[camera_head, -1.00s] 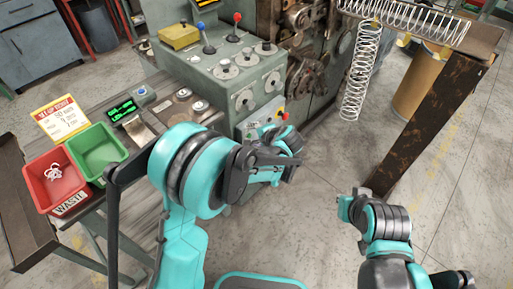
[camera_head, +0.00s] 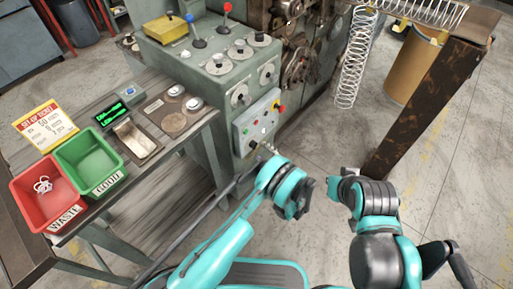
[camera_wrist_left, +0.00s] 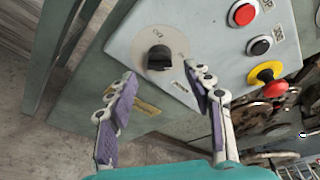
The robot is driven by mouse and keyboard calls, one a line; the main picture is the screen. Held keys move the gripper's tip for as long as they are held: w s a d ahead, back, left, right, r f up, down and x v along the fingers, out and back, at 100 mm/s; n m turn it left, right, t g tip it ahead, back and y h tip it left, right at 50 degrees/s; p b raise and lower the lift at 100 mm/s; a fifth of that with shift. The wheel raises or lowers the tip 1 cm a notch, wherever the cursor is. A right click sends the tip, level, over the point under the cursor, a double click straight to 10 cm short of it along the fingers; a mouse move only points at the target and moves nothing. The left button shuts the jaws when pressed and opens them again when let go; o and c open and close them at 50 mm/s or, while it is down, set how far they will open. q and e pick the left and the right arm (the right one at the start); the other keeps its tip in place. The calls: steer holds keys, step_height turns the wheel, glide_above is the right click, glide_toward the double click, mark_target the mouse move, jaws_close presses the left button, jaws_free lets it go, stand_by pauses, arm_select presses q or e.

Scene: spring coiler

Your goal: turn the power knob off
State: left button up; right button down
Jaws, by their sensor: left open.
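The power knob (camera_wrist_left: 158,57) is black on a round pale dial, on the grey control box (camera_head: 245,125) at the machine's front. My left gripper (camera_head: 264,148) is at the lower part of this box in the head view. In the left wrist view my left gripper (camera_wrist_left: 161,78) is open, with one purple-padded finger on each side of the knob's lower part. The fingers look apart from the knob, and nothing is between them. The lettering on the dial is too small to read surely. My right arm shows at the right, but its gripper cannot be made out.
The table with a red bin (camera_head: 22,190) and a green bin (camera_head: 75,152) stands left. A rusty post (camera_head: 425,95) stands right.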

mark_target(256, 146)
arm_select(q)
steer(key=shift+b+x, duration=0.6)
steer(key=shift+x, duration=1.8)
steer(key=c, duration=1.1)
steer(key=shift+n+t, duration=0.3)
steer(key=shift+n, duration=0.3)
steer(key=shift+c, duration=0.2)
steer(key=o, duration=1.1)
steer(key=shift+r, duration=0.1)
steer(key=shift+o, duration=0.2)
